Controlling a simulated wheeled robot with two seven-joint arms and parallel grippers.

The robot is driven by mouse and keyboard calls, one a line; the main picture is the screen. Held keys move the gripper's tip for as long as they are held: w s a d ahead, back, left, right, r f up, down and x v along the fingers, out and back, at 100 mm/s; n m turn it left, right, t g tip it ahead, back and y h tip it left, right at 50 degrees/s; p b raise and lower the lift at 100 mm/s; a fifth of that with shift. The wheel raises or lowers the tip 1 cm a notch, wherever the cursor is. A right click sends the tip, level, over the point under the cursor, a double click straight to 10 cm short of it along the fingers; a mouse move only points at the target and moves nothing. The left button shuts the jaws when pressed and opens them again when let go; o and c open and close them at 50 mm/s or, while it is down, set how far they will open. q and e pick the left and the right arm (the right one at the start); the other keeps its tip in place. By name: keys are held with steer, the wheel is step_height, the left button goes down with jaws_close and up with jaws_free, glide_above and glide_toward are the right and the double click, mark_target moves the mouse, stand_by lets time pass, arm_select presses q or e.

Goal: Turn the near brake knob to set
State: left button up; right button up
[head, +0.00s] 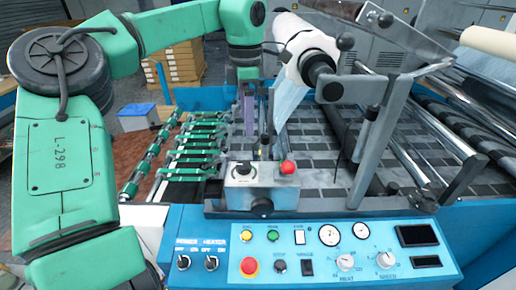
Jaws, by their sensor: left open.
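My left gripper (257,146) hangs down from my green arm over the middle of the machine, with its fingers apart and nothing seen between them. Just in front of and below it stands a grey metal box (262,194). The box carries a black knob (243,168) on its left and a red knob (288,167) on its right. A black round end (332,91) shows on the near end of the white film roll (305,45). No label marks which is the near brake knob, and its setting is too small to read. My right gripper is not in view.
The blue control panel (218,266) runs along the front with buttons, dials and gauges. Grey brackets and a lever (376,140) stand right of the roll. Green-banded rollers (195,151) lie left of the gripper. Stacked cartons (180,68) stand behind at left.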

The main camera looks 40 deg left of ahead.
mark_target(243, 165)
arm_select(q)
steer(key=f+p, duration=0.1)
steer(key=f, duration=0.2)
steer(key=s+f+p, duration=0.1)
steer(key=f, duration=0.2)
steer(key=s+f+p, duration=0.1)
steer(key=f, duration=0.3)
steer(key=shift+d, duration=0.15)
steer(key=shift+w+f, duration=0.15)
steer(key=shift+f, duration=0.45)
steer(key=shift+w+f, duration=0.15)
steer(key=shift+f, duration=0.45)
steer(key=shift+s+a+f, duration=0.1)
steer(key=shift+s+a, duration=0.1)
steer(key=shift+a, duration=0.05)
steer(key=shift+s, duration=0.3)
steer(key=c, duration=0.5)
steer(key=shift+w+d, duration=0.1)
steer(key=shift+w, duration=0.05)
steer(key=c, duration=0.5)
jaws_close()
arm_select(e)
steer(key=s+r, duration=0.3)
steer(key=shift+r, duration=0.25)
